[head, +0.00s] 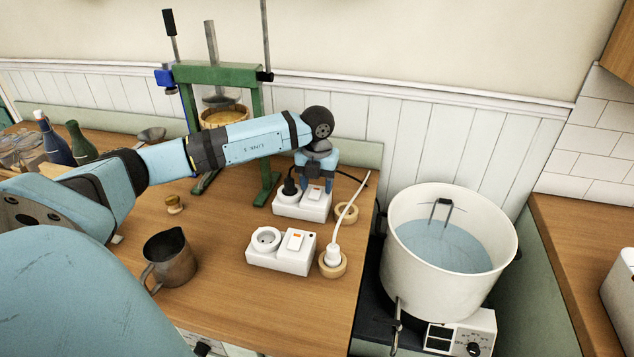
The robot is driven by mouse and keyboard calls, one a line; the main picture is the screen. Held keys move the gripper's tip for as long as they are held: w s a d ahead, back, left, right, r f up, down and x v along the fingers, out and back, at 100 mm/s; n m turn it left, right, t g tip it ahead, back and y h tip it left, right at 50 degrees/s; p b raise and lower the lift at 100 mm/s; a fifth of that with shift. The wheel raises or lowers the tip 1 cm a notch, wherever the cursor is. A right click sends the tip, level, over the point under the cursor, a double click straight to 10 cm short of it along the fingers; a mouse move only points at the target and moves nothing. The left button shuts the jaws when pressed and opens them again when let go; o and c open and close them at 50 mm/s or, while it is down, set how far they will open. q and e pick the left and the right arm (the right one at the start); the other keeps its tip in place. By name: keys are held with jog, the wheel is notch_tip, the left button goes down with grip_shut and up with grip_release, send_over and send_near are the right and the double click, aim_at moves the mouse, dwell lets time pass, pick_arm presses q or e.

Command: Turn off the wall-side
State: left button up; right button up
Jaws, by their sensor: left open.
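The wall-side white socket block (289,211) lies on the wooden counter, nearer the wall panelling. A black plug (290,184) stands in its left half, and a rocker switch (314,193) is on its right half. My left gripper (315,187) points down right over that switch, its jaws open; whether it touches the switch I cannot tell. The gripper hides part of the switch, so its position is unclear. A second white socket block (270,259) lies nearer me, with an empty round socket and a white rocker switch (295,241) showing orange at its top. My right gripper is out of view.
A green press frame (216,75) stands behind my left arm. A white plug (333,253) with a cord stands in a wooden ring beside the near block. A metal jug (169,262) is at left front; a large white pot (446,245) of water is at right.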

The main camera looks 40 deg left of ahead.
pick_arm(q)
jog(key=shift+c, duration=0.4)
jog(key=c, duration=0.8)
jog(key=shift+s+f+t+b, duration=0.15)
jog(key=shift+t+b, duration=0.15)
jog(key=shift+b, duration=0.4)
jog(key=shift+c, duration=0.2)
jog(key=shift+t+y+b, duration=0.3)
jog(key=shift+d+r, duration=0.1)
jog(key=shift+r, duration=0.15)
jog(key=o, duration=0.9)
jog(key=shift+r, duration=0.1)
